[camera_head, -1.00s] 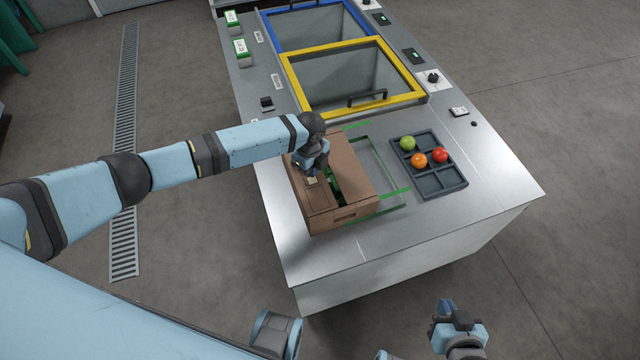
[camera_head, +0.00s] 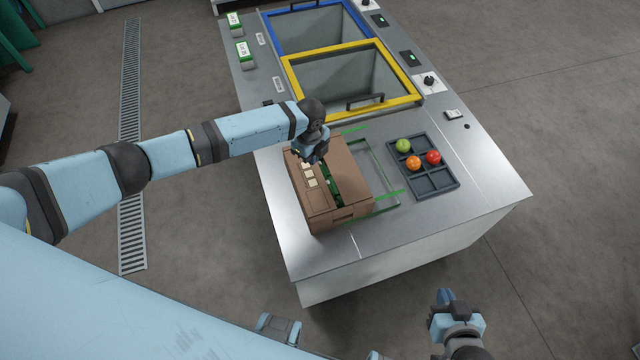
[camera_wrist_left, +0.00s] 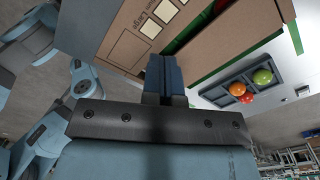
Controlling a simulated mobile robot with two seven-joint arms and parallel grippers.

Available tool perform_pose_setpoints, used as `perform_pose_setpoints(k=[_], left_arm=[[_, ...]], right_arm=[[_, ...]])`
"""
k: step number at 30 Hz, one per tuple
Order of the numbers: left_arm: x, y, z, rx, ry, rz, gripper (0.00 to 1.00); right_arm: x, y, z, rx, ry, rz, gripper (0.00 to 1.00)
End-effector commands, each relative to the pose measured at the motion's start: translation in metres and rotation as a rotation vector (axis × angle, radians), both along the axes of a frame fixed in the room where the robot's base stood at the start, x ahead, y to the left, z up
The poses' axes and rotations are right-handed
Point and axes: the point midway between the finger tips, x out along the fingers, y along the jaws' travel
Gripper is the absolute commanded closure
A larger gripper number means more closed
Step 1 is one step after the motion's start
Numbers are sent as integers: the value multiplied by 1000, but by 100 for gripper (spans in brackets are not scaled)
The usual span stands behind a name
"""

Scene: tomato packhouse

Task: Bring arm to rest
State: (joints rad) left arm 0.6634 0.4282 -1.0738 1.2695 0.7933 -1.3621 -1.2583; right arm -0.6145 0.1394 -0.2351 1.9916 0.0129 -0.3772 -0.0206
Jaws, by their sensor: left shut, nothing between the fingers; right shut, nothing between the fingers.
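My left gripper (camera_head: 313,154) is shut and empty, above the far part of the brown carton (camera_head: 352,178). Its closed fingers also show in the left wrist view (camera_wrist_left: 165,78), with the carton (camera_wrist_left: 205,25) beyond them. The carton stands on the steel bench, its top partly open with a green strip inside. Pale squares (camera_head: 308,176) lie in a row on its left flap; printed text shows beside them in the wrist view. My right gripper (camera_head: 445,298) is shut and empty, low over the floor in front of the bench.
A dark tray (camera_head: 433,181) with a green, an orange and a red tomato lies right of the carton, past green marking lines (camera_head: 391,194). Yellow-framed (camera_head: 415,97) and blue-framed (camera_head: 362,38) bins lie behind. The bench front is clear.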

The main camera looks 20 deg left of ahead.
Motion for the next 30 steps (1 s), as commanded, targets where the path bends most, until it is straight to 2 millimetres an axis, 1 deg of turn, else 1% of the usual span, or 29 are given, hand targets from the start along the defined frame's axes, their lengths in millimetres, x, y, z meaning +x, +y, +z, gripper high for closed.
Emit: perform_pose_setpoints(k=[10, 12, 14, 17, 19, 21, 24, 27, 30], left_arm=[[-1, 0, -1, -1, -1, 1, 100], [-5, -5, -4, -14, -4, 11, 100], [-13, -15, -8, -41, -14, 30, 100], [-36, -40, -18, -118, -45, 100, 100], [-56, -61, -24, -194, -73, 175, 100], [-76, -81, -26, -277, -102, 267, 100], [-102, -101, -25, -392, -140, 411, 100], [-125, -113, -20, -502, -173, 566, 100], [-148, -116, -11, -604, -205, 727, 100]], right_arm=[[0, 0, 1, 1, -2, 0, 100], [0, 0, 2, 1, -2, 0, 100], [0, 0, 4, 1, -2, 0, 100], [0, 0, 7, 1, -3, 0, 100], [1, 0, 11, 0, -4, 0, 100], [1, -1, 14, 0, -4, 0, 100], [1, -1, 19, -1, -5, -2, 100], [1, -2, 22, -3, -6, -3, 100], [1, -3, 26, -4, -5, -5, 100]])
